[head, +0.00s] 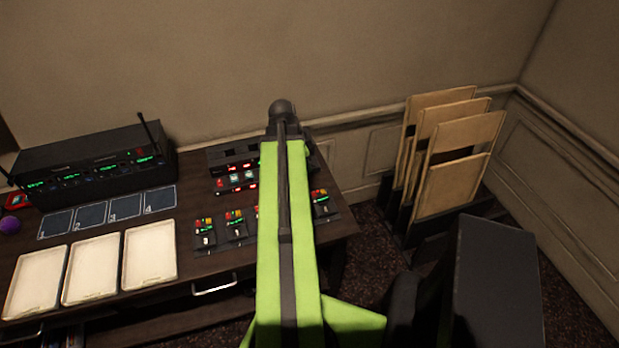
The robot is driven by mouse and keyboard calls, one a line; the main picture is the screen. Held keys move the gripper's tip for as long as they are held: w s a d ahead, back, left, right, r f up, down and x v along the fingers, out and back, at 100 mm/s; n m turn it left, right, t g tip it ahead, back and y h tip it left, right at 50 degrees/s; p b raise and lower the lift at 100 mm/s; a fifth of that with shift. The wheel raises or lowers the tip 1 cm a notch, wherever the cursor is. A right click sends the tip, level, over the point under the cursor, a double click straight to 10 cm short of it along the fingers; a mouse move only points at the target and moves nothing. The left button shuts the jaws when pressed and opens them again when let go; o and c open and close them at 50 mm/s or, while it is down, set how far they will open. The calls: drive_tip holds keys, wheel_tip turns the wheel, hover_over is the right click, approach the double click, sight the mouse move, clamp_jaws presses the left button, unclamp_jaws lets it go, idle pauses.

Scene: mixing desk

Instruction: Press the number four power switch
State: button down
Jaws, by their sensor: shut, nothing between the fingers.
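Small black switch units with coloured buttons stand in a row on the dark desk (190,195). The leftmost unit (205,233) and the one beside it (236,227) show clearly. A sliver of another shows at my arm's left edge. The rightmost unit (322,204) shows just right of my arm, near the desk's right end. Their numbers are too small to read surely, so I cannot tell which switch is number four. My green arm reaches forward over the desk and hides part of the row. My gripper's fingers are not visible.
A black receiver rack (95,165) with an antenna stands at the back left. Numbered dark cards (125,206) and three pale trays (92,268) lie before it. Red-lit devices (235,181) stand behind the switch units. Boards (452,150) lean in a rack at right.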

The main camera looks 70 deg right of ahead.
sight(315, 193)
drive_tip(key=b+x, duration=0.8)
drive_tip(key=x, duration=0.1)
drive_tip(key=w+b+x, duration=0.1)
drive_tip(key=b+x, duration=0.3)
drive_tip(key=shift+a+f, duration=0.25)
drive_tip(key=shift+f, duration=0.1)
drive_tip(key=shift+r, duration=0.1)
